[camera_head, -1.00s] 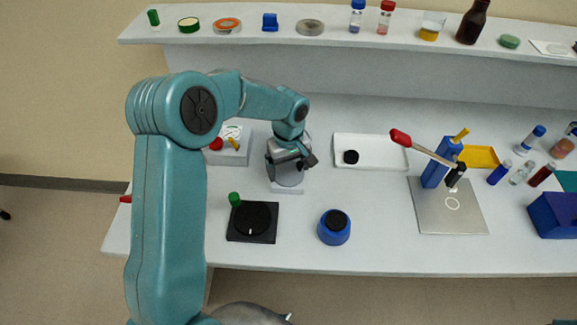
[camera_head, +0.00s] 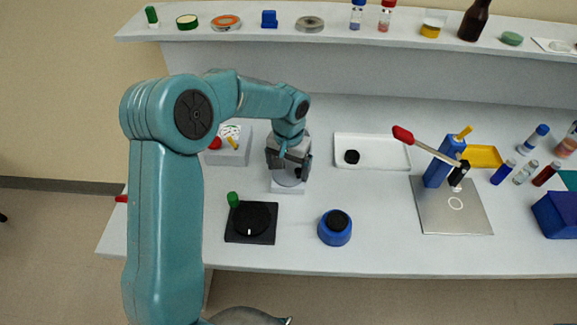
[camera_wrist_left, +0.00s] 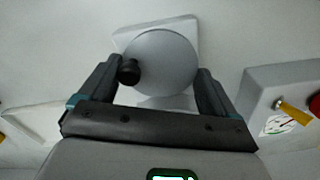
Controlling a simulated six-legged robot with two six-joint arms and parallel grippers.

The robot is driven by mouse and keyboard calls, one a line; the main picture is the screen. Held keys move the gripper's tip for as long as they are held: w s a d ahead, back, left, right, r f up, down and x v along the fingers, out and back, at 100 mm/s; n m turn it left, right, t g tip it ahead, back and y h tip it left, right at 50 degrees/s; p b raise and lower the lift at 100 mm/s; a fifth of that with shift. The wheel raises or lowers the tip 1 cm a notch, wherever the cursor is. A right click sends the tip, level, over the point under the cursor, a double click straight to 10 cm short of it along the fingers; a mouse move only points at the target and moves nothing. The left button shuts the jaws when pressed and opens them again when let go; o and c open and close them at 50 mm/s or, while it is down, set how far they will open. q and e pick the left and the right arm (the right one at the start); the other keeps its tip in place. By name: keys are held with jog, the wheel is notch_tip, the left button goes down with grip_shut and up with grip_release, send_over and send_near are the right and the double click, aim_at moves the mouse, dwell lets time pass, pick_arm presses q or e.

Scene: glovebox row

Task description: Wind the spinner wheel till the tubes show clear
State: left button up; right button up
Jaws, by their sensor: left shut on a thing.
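The spinner wheel is a pale grey disc (camera_wrist_left: 165,62) on a light square base, with a black knob (camera_wrist_left: 129,71) at its left in the left wrist view. In that view the fingers of my left gripper (camera_wrist_left: 163,82) are on opposite sides of the disc, holding it between them, with the knob against the left finger. In the head view my left gripper (camera_head: 288,170) hides most of the wheel, and its pale base (camera_head: 288,187) shows below. I cannot make out any tubes on the wheel. My right gripper is not in view.
Left of the wheel is a grey box (camera_head: 226,157) with a red button and yellow pointer. In front are a black dial plate (camera_head: 251,236) and a blue round pot (camera_head: 335,238). A white tray (camera_head: 372,138) lies to the right, beyond which stands a red-handled lever (camera_head: 425,147).

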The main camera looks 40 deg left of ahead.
aim_at(289, 171)
pick_arm(q)
jog(key=shift+r+m, duration=0.15)
jog(key=shift+m, duration=1.05)
jog(key=shift+w, duration=0.1)
jog(key=o, duration=0.8)
jog(key=shift+c, duration=0.2)
notch_tip(289, 171, up, 16)
jog(key=shift+r, duration=0.2)
